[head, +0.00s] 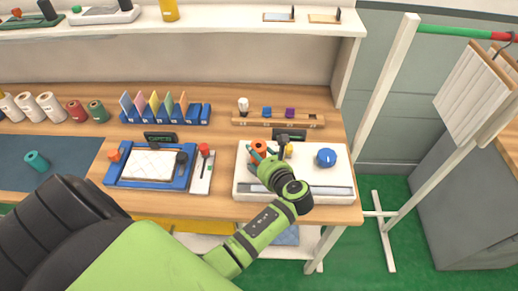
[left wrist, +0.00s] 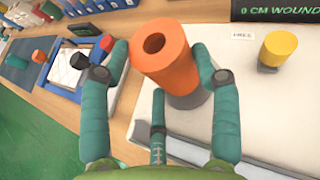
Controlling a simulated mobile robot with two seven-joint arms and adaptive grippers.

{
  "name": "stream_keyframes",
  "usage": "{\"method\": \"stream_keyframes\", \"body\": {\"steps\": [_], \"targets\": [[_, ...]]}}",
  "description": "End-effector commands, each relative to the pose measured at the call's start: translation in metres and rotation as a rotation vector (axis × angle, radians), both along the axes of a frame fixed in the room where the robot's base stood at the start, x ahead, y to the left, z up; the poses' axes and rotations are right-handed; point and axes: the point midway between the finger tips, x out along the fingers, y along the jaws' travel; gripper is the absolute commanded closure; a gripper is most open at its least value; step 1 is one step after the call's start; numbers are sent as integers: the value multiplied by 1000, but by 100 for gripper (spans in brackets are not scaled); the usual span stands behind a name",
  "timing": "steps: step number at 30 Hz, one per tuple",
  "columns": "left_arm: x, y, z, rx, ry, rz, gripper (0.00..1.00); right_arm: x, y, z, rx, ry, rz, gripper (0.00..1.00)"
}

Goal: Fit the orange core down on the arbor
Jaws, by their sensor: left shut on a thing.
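The orange core (head: 259,147) is a hollow cylinder held over the left part of the white winding machine (head: 333,176). In the left wrist view the core (left wrist: 165,62) is tilted, its dark open end towards me. My left gripper (head: 262,160) has teal fingers on both sides of it and is shut on it; the fingers also show in the left wrist view (left wrist: 163,62). A grey round part (left wrist: 191,97) shows just under the core, perhaps the arbor's base. The arbor itself is hidden, and I cannot tell whether the core touches it. My right gripper is out of view.
The machine carries a blue knob (head: 326,157), a yellow cylinder (left wrist: 280,48) and a dark display (left wrist: 275,10). Left of it are a red-topped device (head: 203,170) and a blue tray (head: 150,165). A teal core (head: 36,161) lies on the dark mat.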

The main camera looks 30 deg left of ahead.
Motion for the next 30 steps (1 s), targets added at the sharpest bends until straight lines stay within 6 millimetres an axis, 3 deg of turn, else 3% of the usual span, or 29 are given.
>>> {"method": "stream_keyframes", "body": {"steps": [23, 24, 25, 26, 30], "targets": [[0, 0, -20, 1, -1, -1, 70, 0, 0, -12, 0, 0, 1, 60], [0, 0, -19, 1, -1, -1, 30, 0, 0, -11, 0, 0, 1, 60], [0, 0, -19, 0, -2, 0, 18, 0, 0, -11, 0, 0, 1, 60], [0, 0, -19, 1, -1, -1, 10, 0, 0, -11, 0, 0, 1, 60], [0, 0, -19, 0, 0, 0, 10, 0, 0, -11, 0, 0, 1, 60]]}}
